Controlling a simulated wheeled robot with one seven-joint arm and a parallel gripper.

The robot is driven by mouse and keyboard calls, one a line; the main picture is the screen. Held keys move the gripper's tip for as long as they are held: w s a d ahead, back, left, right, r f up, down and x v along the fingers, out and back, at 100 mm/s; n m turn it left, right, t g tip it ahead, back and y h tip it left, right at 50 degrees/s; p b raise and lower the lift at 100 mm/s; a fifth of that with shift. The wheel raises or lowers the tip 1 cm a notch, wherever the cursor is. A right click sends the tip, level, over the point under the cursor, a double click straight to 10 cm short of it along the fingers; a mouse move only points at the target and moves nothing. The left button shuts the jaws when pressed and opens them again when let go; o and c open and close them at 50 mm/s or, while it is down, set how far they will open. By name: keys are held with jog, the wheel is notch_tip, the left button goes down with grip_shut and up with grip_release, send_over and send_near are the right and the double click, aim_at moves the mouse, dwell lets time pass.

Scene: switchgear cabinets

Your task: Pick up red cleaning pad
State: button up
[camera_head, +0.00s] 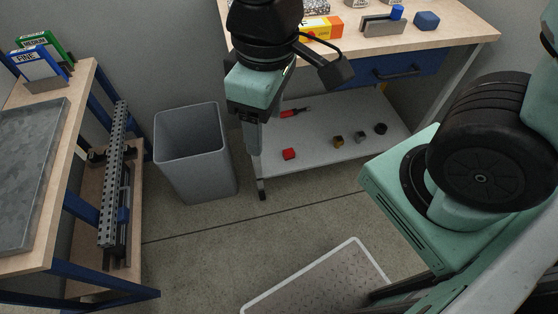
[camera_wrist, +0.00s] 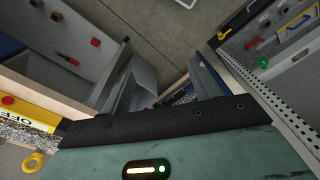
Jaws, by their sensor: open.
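A small red block (camera_head: 289,153), which looks like the red cleaning pad, lies on the grey lower shelf (camera_head: 325,150) of the workbench, near its front left corner. It also shows in the wrist view (camera_wrist: 95,42) at the upper left. My gripper (camera_head: 252,140) points down in front of the bench, left of the red block and apart from it. In the wrist view my gripper (camera_wrist: 168,82) has its two fingers spread with nothing held between them.
A red-handled tool (camera_head: 294,113) and several small blocks, including a brownish one (camera_head: 337,141), share the shelf. A grey bin (camera_head: 190,150) stands left of the gripper. The bench top (camera_head: 460,30) overhangs the shelf.

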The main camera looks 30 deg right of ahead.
jog(key=w+d+f+n+b, duration=0.1)
jog(key=w+f+b, duration=0.4)
jog(key=f+b, duration=0.3)
jog(key=w+d+f+b, duration=0.1)
jog(key=w+f+b, duration=0.55)
jog(key=f, duration=0.35)
jog(key=n+b, duration=0.7)
jog(key=b, duration=1.7)
send_over(289, 151)
notch_tip(289, 151, down, 38)
jog(key=f, duration=0.1)
jog(key=shift+h, duration=0.3)
notch_tip(289, 151, down, 17)
jog(key=b, duration=0.9)
jog(key=shift+a+r, duration=0.15)
jog(key=shift+c, duration=0.3)
jog(key=c, duration=1)
